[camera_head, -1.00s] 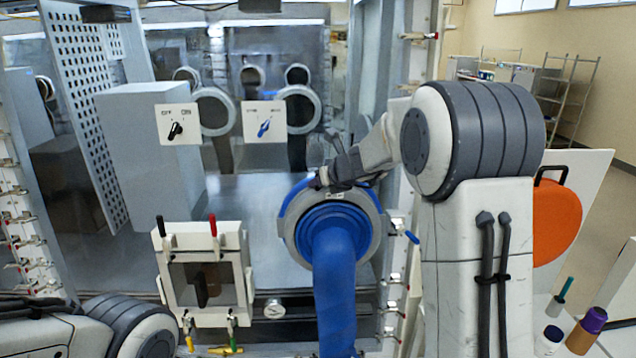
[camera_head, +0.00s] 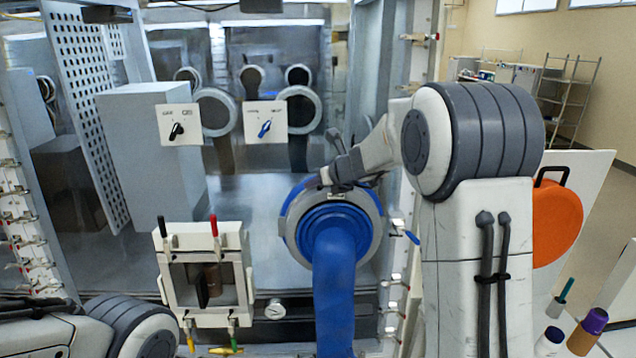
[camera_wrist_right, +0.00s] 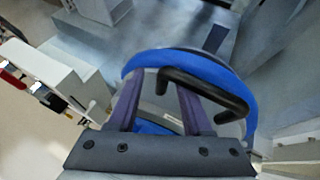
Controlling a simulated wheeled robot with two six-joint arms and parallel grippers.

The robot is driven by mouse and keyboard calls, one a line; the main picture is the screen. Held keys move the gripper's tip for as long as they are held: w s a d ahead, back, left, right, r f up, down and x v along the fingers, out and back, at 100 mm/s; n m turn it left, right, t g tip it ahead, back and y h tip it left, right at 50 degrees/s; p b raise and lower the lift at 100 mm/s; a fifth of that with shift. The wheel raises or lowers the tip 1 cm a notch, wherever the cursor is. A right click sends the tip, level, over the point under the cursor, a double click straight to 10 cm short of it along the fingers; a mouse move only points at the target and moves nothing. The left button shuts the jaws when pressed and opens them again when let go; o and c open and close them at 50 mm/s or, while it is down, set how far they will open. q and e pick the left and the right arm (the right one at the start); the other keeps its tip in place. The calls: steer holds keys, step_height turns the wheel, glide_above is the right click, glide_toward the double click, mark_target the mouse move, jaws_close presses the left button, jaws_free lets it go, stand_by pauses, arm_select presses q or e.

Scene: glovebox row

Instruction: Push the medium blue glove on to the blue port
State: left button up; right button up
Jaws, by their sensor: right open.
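The blue glove (camera_head: 334,285) hangs from the round port (camera_head: 372,232) at the centre of the head view, its sleeve drooping down toward the front. A blue rim shows along the port's upper left edge. In the right wrist view the blue cuff (camera_wrist_right: 178,59) arcs across just beyond my fingers. My right gripper (camera_head: 327,178) is at the port's upper edge; its two fingers (camera_wrist_right: 160,112) are apart, pointing at the cuff. I cannot tell whether they touch it. A black handle-shaped bar (camera_wrist_right: 205,85) crosses between and past the fingertips. My left gripper is out of view.
A small white-framed hatch (camera_head: 205,275) with coloured levers is left of the port. Switch plates (camera_head: 179,124) sit above. Valves line the post (camera_head: 398,280) at right. An orange disc (camera_head: 557,222) and bottles (camera_head: 588,330) are at far right.

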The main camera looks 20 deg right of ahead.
steer(key=v, duration=1)
steer(key=s+a+f+n+g+y+b, duration=0.2)
steer(key=s+a+f+n+g+b, duration=0.15)
steer(key=s+a+f+n, duration=0.6)
steer(key=s+a+f+n+g+y+b, duration=0.15)
steer(key=s+a+f+n+g, duration=0.45)
steer(key=a+n, duration=0.65)
steer(key=s+f+n+h+b, duration=0.1)
steer(key=s+f+n, duration=0.2)
steer(key=s+n, duration=0.3)
steer(key=s+f+n+g+h+b, duration=0.1)
steer(key=s+f+n+h+b, duration=0.1)
steer(key=s+f+n, duration=0.2)
steer(key=s+f+n+h+b, duration=0.1)
steer(key=s+f+n+b, duration=0.1)
steer(key=s+n, duration=0.8)
steer(key=shift+d+f+g, duration=0.25)
steer(key=shift+f+g, duration=0.1)
steer(key=shift+f, duration=0.5)
